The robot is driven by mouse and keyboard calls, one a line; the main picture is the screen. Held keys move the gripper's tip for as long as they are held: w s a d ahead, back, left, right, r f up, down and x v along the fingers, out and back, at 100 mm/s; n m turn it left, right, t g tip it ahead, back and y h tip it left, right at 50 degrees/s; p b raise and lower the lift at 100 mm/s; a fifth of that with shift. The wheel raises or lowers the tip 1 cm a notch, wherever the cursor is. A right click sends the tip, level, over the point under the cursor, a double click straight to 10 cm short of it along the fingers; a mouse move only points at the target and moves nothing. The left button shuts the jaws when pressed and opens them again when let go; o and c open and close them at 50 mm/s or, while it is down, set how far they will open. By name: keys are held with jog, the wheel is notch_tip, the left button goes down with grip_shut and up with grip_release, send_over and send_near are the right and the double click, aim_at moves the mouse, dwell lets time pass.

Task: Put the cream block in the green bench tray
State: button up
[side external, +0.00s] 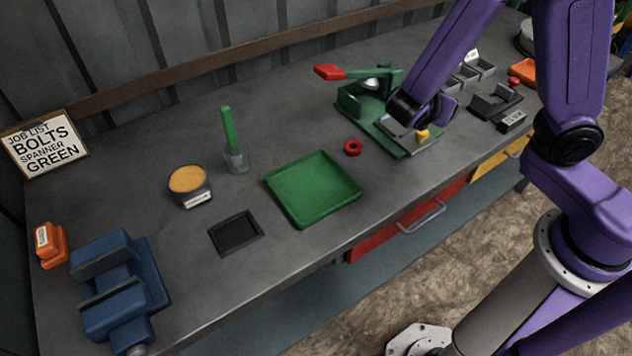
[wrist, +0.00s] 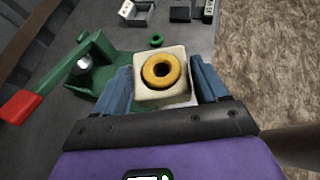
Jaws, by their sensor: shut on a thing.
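The cream block (wrist: 147,95) sits between the blue fingers of my gripper (wrist: 161,84) in the wrist view. My gripper is shut on it. A yellow ring (wrist: 160,86) shows on the block's face; I cannot tell whether it is loose or part of it. In the side external view my gripper (side external: 421,122) is low over the green crusher, with a yellow bit (side external: 422,134) showing below it; the block itself is mostly hidden there. The green bench tray (side external: 313,187) lies flat and empty on the bench, left of my gripper.
The green crusher (side external: 362,111) has a raised red-ended lever (side external: 329,72). A red ring (side external: 352,147) lies between it and the tray.

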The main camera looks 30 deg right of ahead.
jog(key=s+a+f+n+t+y, duration=0.1)
jog(key=s+a+n+t+y, duration=0.25)
jog(key=a+n+y, duration=0.35)
jog(key=s+a+n+t+y, duration=0.2)
jog(key=a+n+t+y, duration=0.3)
jog(key=a+n, duration=0.3)
jog(key=m, duration=0.1)
send_over(317, 193)
jog(key=shift+g, duration=0.25)
notch_tip(317, 193, down, 10)
jog(key=shift+s+d+r, duration=0.1)
jog(key=shift+s, duration=0.05)
jog(key=shift+f, duration=1.7)
jog(key=shift+f, duration=0.1)
jog(key=o, duration=1.3)
jog(key=shift+c, duration=0.2)
